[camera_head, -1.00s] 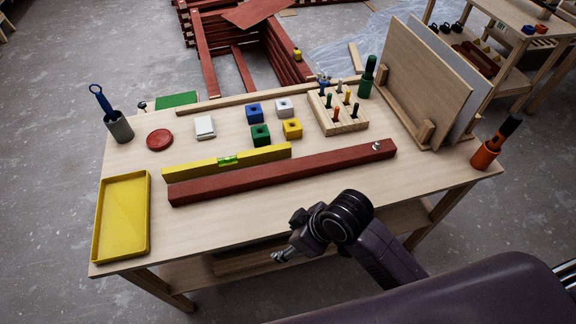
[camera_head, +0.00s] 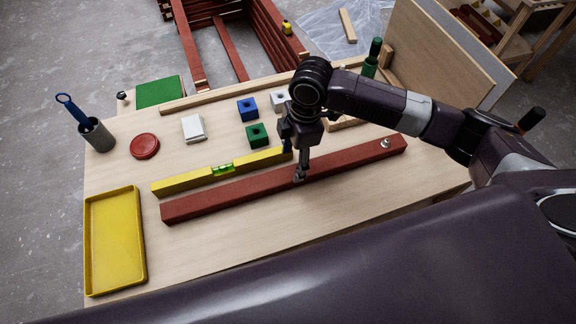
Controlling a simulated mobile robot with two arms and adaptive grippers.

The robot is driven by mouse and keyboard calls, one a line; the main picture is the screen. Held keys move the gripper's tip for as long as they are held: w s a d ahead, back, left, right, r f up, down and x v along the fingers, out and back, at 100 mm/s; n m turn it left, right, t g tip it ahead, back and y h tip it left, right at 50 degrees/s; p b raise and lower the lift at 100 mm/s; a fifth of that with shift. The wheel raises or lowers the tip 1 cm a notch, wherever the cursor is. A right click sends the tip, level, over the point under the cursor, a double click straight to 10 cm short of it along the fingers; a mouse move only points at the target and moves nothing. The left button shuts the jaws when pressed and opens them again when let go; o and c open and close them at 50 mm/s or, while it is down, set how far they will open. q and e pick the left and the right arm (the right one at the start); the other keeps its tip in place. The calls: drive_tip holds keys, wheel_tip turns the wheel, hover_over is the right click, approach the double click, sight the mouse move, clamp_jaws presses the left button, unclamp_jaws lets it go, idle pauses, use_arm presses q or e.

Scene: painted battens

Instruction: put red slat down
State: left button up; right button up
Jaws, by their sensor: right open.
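The red slat (camera_head: 235,196) lies on the wooden workbench (camera_head: 230,250), slanting across it in front of the yellow spirit level (camera_head: 190,183). A small metal knob (camera_head: 385,143) stands on its right end. My right gripper (camera_head: 300,178) points down at the slat near its middle, with its fingertips at or just above the top face. Its jaws are open; whether the tips touch the wood I cannot tell. The arm hides part of the peg block and the yellow cube. My left gripper is not in view.
A yellow tray (camera_head: 115,240) sits at the bench's left end. Behind the slat are a red disc (camera_head: 144,146), a white block (camera_head: 193,128), and blue (camera_head: 247,109) and green (camera_head: 257,135) cubes. Bare bench lies in front of the slat.

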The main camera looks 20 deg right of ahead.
sight(291, 172)
drive_tip(key=shift+s+a+f, duration=0.1)
drive_tip(key=shift+s+f, duration=0.3)
drive_tip(key=shift+s, duration=0.05)
drive_tip(key=shift+s+f, duration=0.1)
drive_tip(key=shift+f, duration=0.3)
drive_tip(key=f, duration=0.2)
drive_tip(key=f+p, duration=0.1)
drive_tip(key=f, duration=0.1)
drive_tip(key=shift+w+a, duration=0.2)
drive_tip(key=shift+w, duration=0.2)
drive_tip(key=shift+f+p, duration=0.3)
drive_tip(key=shift+f, duration=0.2)
drive_tip(key=shift+s, duration=0.15)
drive_tip(key=c, duration=1.5)
clamp_jaws()
drive_tip(key=shift+w+r, duration=0.15)
drive_tip(key=shift+w, duration=0.05)
